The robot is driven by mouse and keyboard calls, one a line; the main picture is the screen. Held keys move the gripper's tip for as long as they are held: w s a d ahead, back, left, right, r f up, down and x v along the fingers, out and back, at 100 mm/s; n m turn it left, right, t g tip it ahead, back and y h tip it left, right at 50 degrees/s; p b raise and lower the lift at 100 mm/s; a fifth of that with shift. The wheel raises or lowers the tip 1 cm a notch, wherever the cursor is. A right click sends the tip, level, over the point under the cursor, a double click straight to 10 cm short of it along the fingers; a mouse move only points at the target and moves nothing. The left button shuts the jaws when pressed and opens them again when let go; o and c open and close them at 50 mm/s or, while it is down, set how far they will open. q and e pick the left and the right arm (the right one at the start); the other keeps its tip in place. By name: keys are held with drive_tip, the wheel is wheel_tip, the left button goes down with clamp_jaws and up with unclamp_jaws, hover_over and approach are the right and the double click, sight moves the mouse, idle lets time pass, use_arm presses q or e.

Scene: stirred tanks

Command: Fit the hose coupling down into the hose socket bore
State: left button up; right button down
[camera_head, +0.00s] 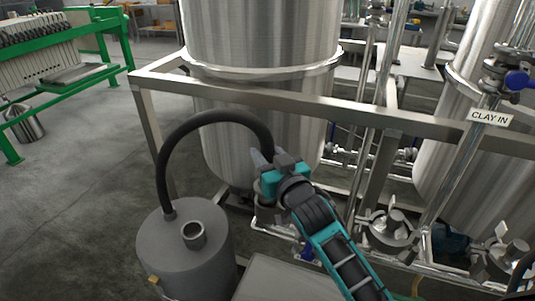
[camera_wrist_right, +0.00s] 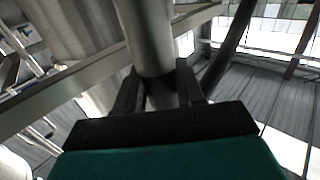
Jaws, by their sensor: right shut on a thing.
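My right gripper (camera_head: 265,172), teal and dark grey, is at the free end of a black hose (camera_head: 207,119). It is shut on the hose coupling, which its fingers mostly hide in the head view. In the right wrist view, a smooth grey cylinder (camera_wrist_right: 150,38), apparently the coupling, stands between the fingers of this gripper (camera_wrist_right: 158,85). A short open tube with a dark bore (camera_head: 194,236) stands on the grey drum lid, below and left of the gripper. A metal fitting is partly hidden below the gripper; I cannot tell which is the hose socket. My left gripper is out of view.
The hose rises from the grey drum (camera_head: 170,260). A steel frame rail (camera_head: 300,105) crosses in front of a large steel tank (camera_head: 262,35). Pipes and clamped fittings (camera_head: 390,229) stand at the right. Open floor (camera_head: 75,200) lies at the left.

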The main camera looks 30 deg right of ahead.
use_arm(q)
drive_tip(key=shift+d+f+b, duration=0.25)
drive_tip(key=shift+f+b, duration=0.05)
drive_tip(key=shift+b, duration=0.05)
use_arm(e)
drive_tip(key=shift+f, duration=0.55)
use_arm(q)
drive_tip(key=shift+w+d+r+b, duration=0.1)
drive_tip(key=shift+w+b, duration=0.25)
drive_tip(key=shift+b, duration=0.05)
use_arm(e)
drive_tip(key=shift+f, duration=0.6)
use_arm(q)
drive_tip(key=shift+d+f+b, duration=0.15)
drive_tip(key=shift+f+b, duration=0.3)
drive_tip(key=shift+b, duration=0.05)
use_arm(e)
drive_tip(key=shift+f, duration=0.8)
drive_tip(key=c, duration=0.9)
unclamp_jaws()
drive_tip(key=o, duration=0.3)
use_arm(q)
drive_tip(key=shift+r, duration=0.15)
use_arm(e)
drive_tip(key=shift+f, duration=0.1)
